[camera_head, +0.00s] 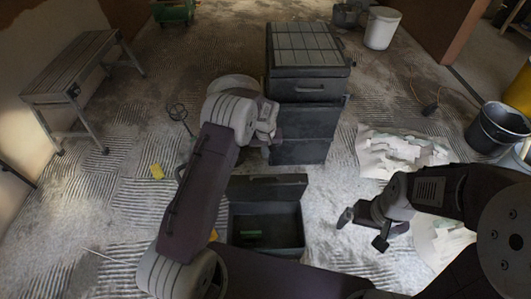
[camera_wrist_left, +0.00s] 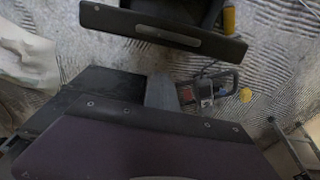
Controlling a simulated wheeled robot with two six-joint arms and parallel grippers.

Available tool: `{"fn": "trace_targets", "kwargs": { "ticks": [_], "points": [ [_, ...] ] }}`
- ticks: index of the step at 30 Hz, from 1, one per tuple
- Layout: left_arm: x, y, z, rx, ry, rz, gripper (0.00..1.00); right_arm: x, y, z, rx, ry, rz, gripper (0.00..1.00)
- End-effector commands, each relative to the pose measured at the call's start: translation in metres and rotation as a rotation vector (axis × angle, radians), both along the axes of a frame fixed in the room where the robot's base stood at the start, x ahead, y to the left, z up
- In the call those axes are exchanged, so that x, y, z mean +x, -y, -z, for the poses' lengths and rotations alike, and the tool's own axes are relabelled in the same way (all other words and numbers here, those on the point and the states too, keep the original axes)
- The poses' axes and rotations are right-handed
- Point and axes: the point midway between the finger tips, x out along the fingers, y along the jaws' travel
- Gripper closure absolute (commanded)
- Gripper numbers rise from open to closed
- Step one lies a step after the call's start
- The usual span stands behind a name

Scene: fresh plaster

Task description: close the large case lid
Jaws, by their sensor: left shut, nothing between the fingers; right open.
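The large case (camera_head: 237,230) is a dark open box on the floor, with a small green thing inside. Its lid (camera_head: 268,187) stands raised along the back edge. In the left wrist view the lid (camera_wrist_left: 165,30) is a dark bar with a metal plate, across the top. My left gripper (camera_head: 266,138) is shut and empty, above and behind the lid, in front of the dark cabinet. Its grey fingers (camera_wrist_left: 160,90) show apart from the lid. My right gripper (camera_head: 378,226) is open and empty, to the right of the case.
A dark drawer cabinet (camera_head: 305,120) stands close behind the case. Paper sacks (camera_head: 400,148) and a black bucket (camera_head: 497,130) lie at right. A folding bench (camera_head: 75,68) stands at left. A yellow block (camera_head: 157,171) lies on the ridged floor, with free room around it.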

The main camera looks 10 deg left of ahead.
Motion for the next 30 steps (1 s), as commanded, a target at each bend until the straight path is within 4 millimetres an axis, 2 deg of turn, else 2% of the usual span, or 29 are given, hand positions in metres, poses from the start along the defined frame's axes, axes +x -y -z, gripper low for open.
{"fn": "trace_targets", "kwargs": {
  "ticks": [1,6,10,15,30],
  "points": [
    [0.001,-0.001,0.016,0.0,-0.002,0.0,1.0,0.0,0.0,0.009,0.0,0.0,0.0,0.0],
    [0.006,-0.002,0.051,0.0,-0.001,0.0,1.0,0.0,0.0,0.022,0.0,0.0,0.0,0.0],
    [-0.015,0.005,0.054,0.0,-0.001,0.002,1.0,0.0,0.0,0.027,0.0,0.0,0.0,0.0],
    [-0.027,0.008,0.058,0.0,0.0,0.0,1.0,0.0,0.0,0.03,0.0,0.0,0.0,0.0],
    [-0.028,0.008,0.059,0.003,0.013,0.001,1.0,0.0,0.0,0.031,0.0,0.0,0.0,0.0]
  ]
}}
